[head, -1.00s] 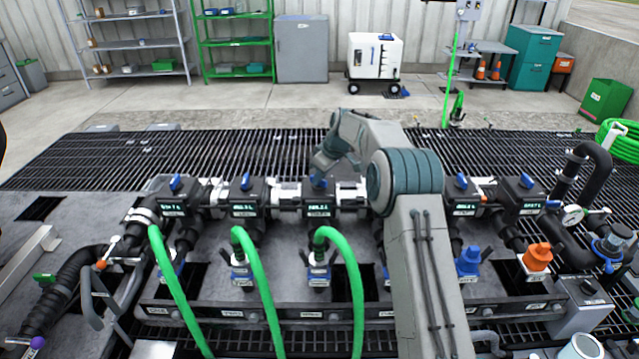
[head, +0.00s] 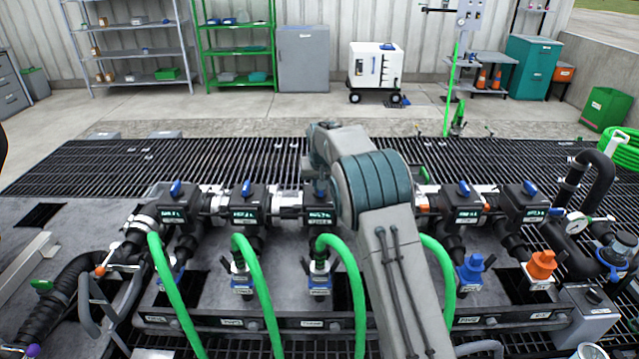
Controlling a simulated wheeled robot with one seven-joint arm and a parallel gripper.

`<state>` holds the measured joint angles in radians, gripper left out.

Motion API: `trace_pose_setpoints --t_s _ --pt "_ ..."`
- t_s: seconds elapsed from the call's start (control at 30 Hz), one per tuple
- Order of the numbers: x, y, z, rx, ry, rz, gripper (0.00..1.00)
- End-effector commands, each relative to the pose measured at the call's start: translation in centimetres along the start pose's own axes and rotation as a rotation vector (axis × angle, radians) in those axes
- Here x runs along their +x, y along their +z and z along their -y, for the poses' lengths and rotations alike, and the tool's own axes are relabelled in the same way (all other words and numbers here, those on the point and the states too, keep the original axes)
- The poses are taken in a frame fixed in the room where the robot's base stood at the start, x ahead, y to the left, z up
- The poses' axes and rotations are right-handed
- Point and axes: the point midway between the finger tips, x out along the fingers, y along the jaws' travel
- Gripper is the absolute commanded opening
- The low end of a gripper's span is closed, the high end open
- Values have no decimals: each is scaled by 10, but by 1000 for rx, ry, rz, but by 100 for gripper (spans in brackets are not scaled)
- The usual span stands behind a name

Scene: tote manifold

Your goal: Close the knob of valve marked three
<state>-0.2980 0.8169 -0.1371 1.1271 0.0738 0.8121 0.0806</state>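The valve manifold (head: 270,321) spans the view, with dark valve bodies in a row topped by blue knobs. The third valve from the left (head: 318,217) has a small lit display. The label plate below it is too small to read surely. My gripper (head: 313,178) is over the top of this valve, pointing down, mostly hidden behind my own wrist. I cannot tell whether the gripper touches the knob.
The first (head: 178,188) and second (head: 247,188) blue knobs stand to the left, and two more (head: 463,188) (head: 530,187) to the right. My arm covers the valve right of the third. Green hoses (head: 258,300) rise in front. A blue cap (head: 470,268) and an orange cap (head: 541,264) sit at lower right.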

Motion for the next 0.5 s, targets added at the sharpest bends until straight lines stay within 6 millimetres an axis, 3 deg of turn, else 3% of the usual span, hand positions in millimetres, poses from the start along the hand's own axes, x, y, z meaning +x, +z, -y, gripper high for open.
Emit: trace_pose_setpoints --t_s 0.5 --pt "-1 -1 1 107 43 -2 0"
